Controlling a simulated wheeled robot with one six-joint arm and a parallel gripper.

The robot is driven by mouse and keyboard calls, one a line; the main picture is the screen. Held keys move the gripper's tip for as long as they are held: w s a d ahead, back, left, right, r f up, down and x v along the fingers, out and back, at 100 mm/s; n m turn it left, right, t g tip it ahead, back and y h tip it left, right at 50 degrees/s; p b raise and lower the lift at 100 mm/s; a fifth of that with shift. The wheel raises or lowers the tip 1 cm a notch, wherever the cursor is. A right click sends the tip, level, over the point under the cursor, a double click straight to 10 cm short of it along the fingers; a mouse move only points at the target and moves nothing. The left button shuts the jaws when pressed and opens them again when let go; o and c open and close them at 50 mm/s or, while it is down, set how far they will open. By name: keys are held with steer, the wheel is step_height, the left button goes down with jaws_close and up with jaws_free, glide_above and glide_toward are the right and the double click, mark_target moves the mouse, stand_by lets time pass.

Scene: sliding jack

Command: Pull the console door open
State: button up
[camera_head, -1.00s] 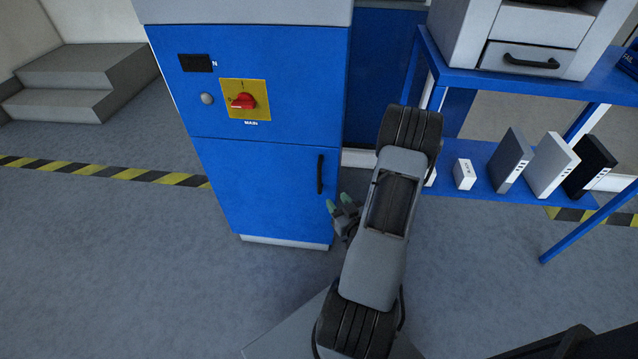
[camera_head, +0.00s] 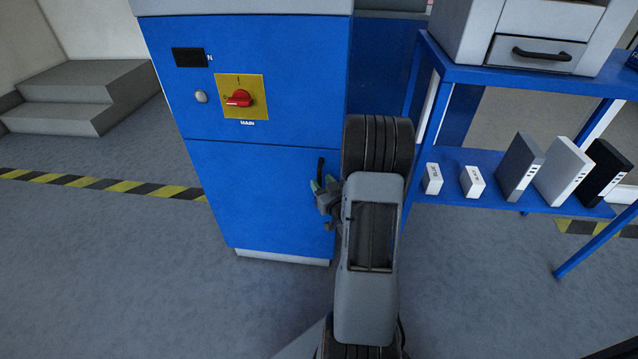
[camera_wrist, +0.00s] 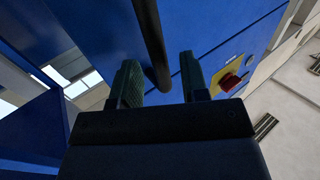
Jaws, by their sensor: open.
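The console door (camera_head: 262,203) is the blue lower panel of the console and looks shut. Its black vertical handle (camera_head: 320,171) is at the door's upper right; the lower part is hidden by my gripper. My gripper (camera_head: 322,186) is open at the handle in the head view. In the wrist view the dark handle (camera_wrist: 152,45) runs down between the two fingers of my gripper (camera_wrist: 160,82), with space on both sides. I cannot tell whether its end lies fully between the fingertips.
Above the door are a red rotary switch (camera_head: 239,98) on a yellow plate and a dark display (camera_head: 190,58). To the right stands a blue shelf table (camera_head: 520,80) with several small boxes on its lower shelf. Floor in front and left is clear.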

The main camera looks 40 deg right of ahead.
steer(key=shift+w+d, duration=0.15)
steer(key=shift+w, duration=0.9)
steer(key=shift+c, duration=0.5)
jaws_close()
